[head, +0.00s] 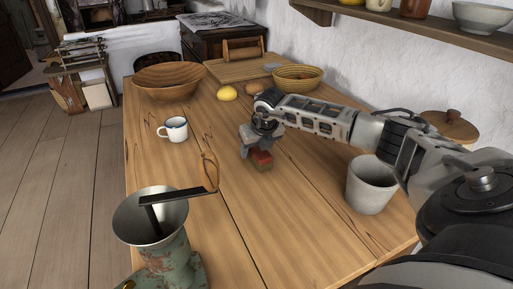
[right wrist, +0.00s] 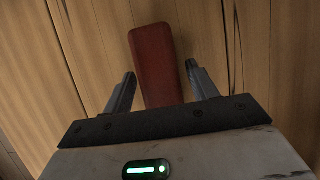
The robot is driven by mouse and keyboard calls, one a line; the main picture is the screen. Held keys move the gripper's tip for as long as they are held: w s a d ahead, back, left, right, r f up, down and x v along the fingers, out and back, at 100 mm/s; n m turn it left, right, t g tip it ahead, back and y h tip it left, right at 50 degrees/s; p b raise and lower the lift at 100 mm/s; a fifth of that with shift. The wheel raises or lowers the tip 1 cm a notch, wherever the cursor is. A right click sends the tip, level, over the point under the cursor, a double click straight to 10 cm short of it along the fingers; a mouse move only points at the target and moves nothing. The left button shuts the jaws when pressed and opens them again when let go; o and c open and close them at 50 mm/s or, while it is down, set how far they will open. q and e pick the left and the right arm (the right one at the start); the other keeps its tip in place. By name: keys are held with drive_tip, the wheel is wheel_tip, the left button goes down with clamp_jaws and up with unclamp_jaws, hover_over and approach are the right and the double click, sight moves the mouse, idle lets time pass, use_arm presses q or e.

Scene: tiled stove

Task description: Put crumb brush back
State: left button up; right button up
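The crumb brush (head: 262,160) lies on the wooden table, a small block with a red back and a paler lower part. My right gripper (head: 256,145) is right at it in the head view and hides part of it. In the right wrist view the red back of the brush (right wrist: 159,65) lies between the two fingers of the right gripper (right wrist: 164,84). The fingers are apart, with a gap showing on each side of the brush. My left gripper is not in view.
A white mug (head: 173,129), wooden bowl (head: 168,82), lemon (head: 227,93), woven bowl (head: 297,78) and board (head: 225,72) stand farther back. A grey cup (head: 371,185) is under my right arm. A rusty green grinder (head: 168,252) stands front left. The table's front middle is clear.

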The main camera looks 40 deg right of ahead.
drive_tip(key=v, duration=1.2)
idle(0.6)
